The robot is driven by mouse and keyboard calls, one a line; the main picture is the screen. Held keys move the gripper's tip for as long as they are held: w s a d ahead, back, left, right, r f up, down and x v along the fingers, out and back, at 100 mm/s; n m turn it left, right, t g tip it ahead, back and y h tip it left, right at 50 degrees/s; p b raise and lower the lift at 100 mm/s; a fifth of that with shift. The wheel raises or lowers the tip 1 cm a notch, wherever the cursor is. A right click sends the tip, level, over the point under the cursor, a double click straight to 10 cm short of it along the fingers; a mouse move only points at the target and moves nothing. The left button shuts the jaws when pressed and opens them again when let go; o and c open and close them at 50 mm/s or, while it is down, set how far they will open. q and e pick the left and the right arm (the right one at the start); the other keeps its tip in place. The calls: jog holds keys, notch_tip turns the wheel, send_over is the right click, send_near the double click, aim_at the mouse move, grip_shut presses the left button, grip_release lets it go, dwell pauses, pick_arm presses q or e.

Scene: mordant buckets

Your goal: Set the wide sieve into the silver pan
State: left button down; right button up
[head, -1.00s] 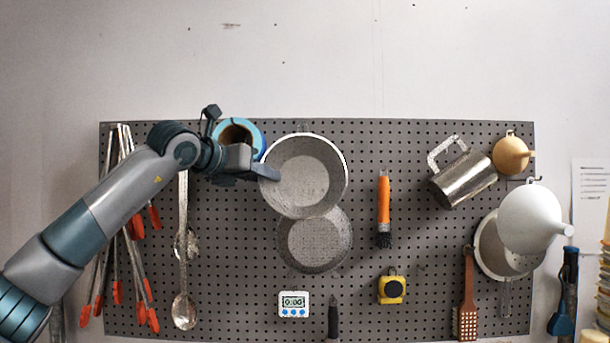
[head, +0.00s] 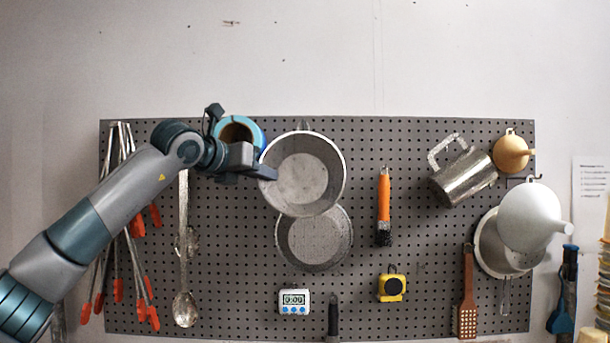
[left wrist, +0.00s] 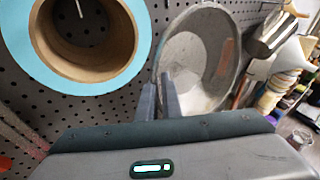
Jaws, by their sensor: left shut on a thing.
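A wide, round, grey metal sieve (head: 303,178) is at the upper middle of the pegboard, its open side facing me. It also shows in the left wrist view (left wrist: 205,60). My left gripper (head: 268,172) is shut on its left rim; the fingers (left wrist: 160,85) pinch the rim edge in the left wrist view. A second round, grey metal vessel (head: 315,245) is just below, partly covered by the sieve. I cannot tell whether the sieve still touches its hook. I cannot pick out the silver pan for certain. My right gripper is not in view.
A blue tape roll (head: 226,127) hangs close behind my left gripper. An orange-handled brush (head: 384,205), a metal jug (head: 465,178) and a white funnel (head: 532,215) hang at the right. The wall above is bare.

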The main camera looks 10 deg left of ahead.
pick_arm(q)
jog(key=shift+r, duration=0.2)
jog(key=shift+r+p, duration=0.3)
jog(key=shift+r, duration=0.1)
jog(key=shift+a+r, duration=0.1)
jog(key=shift+r, duration=0.55)
jog(key=shift+s, duration=0.1)
jog(key=shift+s+f+b, duration=0.15)
jog(key=shift+f+b, duration=0.2)
jog(key=shift+b, duration=0.25)
jog(key=s+b, duration=0.1)
jog(key=s, duration=0.1)
jog(key=s+d+b, duration=0.1)
jog(key=s+b, duration=0.1)
jog(key=shift+s+d, duration=0.15)
jog(key=shift+s, duration=0.2)
